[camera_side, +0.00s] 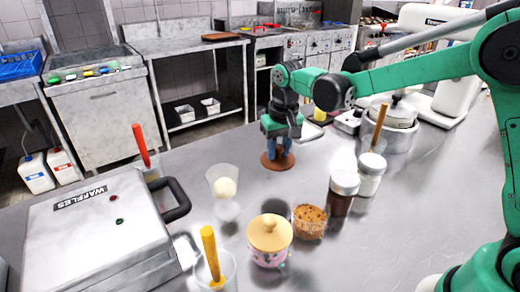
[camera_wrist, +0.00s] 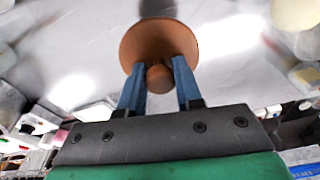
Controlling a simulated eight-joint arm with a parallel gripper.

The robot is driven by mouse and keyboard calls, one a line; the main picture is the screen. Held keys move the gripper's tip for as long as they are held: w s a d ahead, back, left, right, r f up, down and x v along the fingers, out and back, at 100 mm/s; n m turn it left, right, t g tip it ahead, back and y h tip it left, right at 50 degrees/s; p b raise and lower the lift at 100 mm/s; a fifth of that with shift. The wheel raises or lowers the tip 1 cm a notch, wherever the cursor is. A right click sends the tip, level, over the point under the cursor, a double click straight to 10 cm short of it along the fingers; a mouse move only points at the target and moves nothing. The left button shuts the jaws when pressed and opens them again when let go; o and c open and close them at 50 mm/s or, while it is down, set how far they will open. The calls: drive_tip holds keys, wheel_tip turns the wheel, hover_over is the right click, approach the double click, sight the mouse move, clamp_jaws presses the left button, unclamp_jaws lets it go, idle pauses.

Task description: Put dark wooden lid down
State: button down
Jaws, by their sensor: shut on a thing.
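The dark wooden lid (camera_side: 277,162) is a flat brown disc with a round knob, near the counter at the middle of the side view. My gripper (camera_side: 278,149) points down over it, its blue fingers shut on the knob. In the wrist view, the lid (camera_wrist: 158,40) spreads beyond the fingertips, and its knob sits between the fingers of my gripper (camera_wrist: 159,70). The lid looks roughly level. I cannot tell whether its underside touches the counter.
The metal counter (camera_side: 205,157) is bare around the lid. Nearer are a glass with a pale ball (camera_side: 224,185), a pink pot with a light wooden lid (camera_side: 269,233), a brown crumbly item (camera_side: 309,221) and two lidded jars (camera_side: 342,190). The waffle maker (camera_side: 100,230) stands left.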

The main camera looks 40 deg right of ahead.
sight(281, 150)
wheel_tip(281, 150, down, 8)
drive_tip(key=shift+r, duration=0.25)
drive_tip(key=shift+f, duration=0.15)
drive_tip(key=c, duration=0.6)
unclamp_jaws()
drive_tip(key=r, duration=0.4)
drive_tip(key=s+r, duration=0.1)
drive_tip(key=r, duration=0.7)
drive_tip(key=shift+s+a, duration=0.15)
drive_tip(key=shift+s, duration=0.1)
drive_tip(key=s+d+r+n+t, duration=0.1)
drive_tip(key=s+t, duration=0.4)
drive_tip(key=s, duration=0.7)
drive_tip(key=shift+s+d+n+t, duration=0.15)
drive_tip(key=shift+s+n+t, duration=0.25)
drive_tip(key=shift+n, duration=0.2)
